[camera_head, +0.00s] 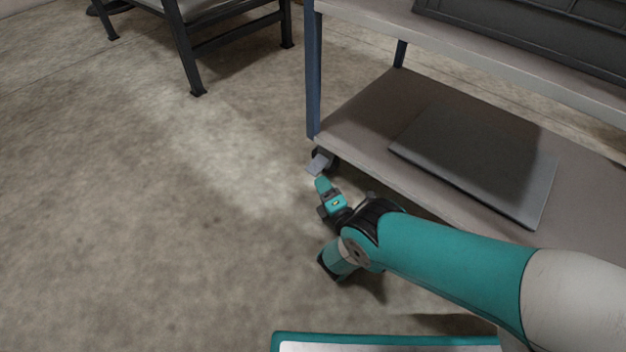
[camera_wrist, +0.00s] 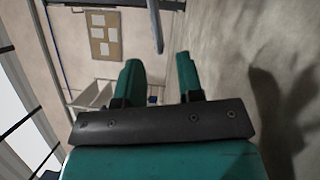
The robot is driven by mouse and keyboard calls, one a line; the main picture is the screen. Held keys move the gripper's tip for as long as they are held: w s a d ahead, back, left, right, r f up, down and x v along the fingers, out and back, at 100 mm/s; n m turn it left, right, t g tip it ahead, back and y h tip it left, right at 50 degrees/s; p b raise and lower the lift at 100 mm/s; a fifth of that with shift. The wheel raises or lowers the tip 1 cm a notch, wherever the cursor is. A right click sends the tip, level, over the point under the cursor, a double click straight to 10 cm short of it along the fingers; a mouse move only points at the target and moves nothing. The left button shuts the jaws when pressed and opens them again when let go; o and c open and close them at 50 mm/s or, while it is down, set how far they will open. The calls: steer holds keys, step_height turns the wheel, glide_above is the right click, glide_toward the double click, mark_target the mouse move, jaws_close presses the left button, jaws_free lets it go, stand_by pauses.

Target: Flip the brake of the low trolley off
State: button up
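The low trolley (camera_head: 352,126) has a blue-grey leg and a flat lower shelf. A caster with a grey brake tab (camera_head: 318,163) sits under its near left corner. The tab appears to stick out, tilted, toward the open floor. My gripper (camera_head: 322,187) is low over the floor just in front of the tab, apart from it as far as I can tell. In the wrist view my gripper (camera_wrist: 159,62) has two teal fingers apart with nothing held between them. A grey-blue bar (camera_wrist: 156,28) shows beyond the fingers; I cannot tell whether it is the tab.
A dark flat panel (camera_head: 475,160) lies on the lower shelf. A dark-framed stand (camera_head: 185,50) is at the back left. A teal-edged white surface (camera_head: 390,338) is at the bottom. The floor (camera_head: 130,210) on the left is clear. A notice board (camera_wrist: 105,35) hangs on a wall.

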mark_target(313, 169)
steer(key=b+x, duration=0.2)
steer(key=b, duration=0.1)
steer(key=b+x, duration=0.1)
steer(key=b, duration=0.1)
steer(key=shift+w+a+f, duration=0.15)
steer(key=shift+w+f, duration=0.1)
steer(key=shift+f, duration=0.05)
steer(key=shift+r+b+x, duration=0.15)
steer(key=shift+b+x, duration=0.5)
steer(key=shift+x, duration=0.05)
steer(key=shift+r+b+x, duration=0.2)
steer(key=shift+b+x, duration=0.45)
steer(key=shift+x, duration=0.1)
jaws_close()
